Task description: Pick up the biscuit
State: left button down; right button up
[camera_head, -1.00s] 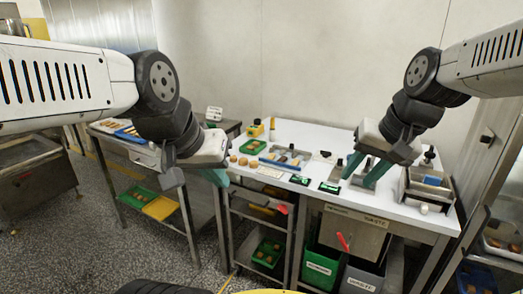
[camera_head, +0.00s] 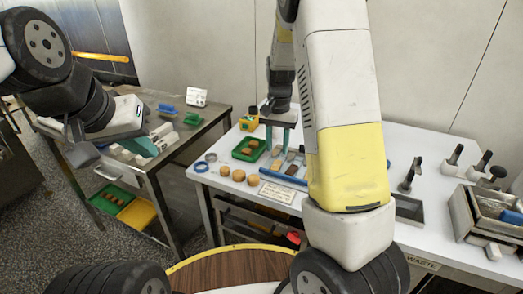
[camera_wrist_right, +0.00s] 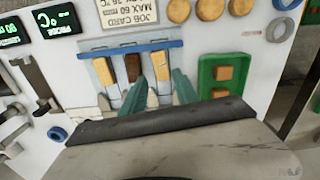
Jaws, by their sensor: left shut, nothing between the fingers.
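Three finger-shaped biscuits lie side by side on a blue-edged rack (camera_wrist_right: 97,52) in the right wrist view: a pale one (camera_wrist_right: 103,73), a dark brown one (camera_wrist_right: 132,68) and another pale one (camera_wrist_right: 161,66). My right gripper (camera_wrist_right: 160,88) is open, its two teal fingers apart, with the pale biscuit nearest the green tray showing between and beyond their tips. I cannot tell how high the tips are. In the head view, the right gripper (camera_head: 278,138) points down behind the rack, partly hidden by my arm. My left gripper (camera_head: 140,146) is shut and empty over the left side table.
A green tray (camera_head: 236,152) with square biscuits stands left of the rack. A metal bin (camera_head: 464,214) is at the right.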

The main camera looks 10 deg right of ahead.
aim_at(276, 165)
notch_tip(276, 165, down, 7)
jog(key=shift+s+a+r, duration=0.1)
jog(key=shift+a, duration=0.05)
jog(key=c, duration=0.8)
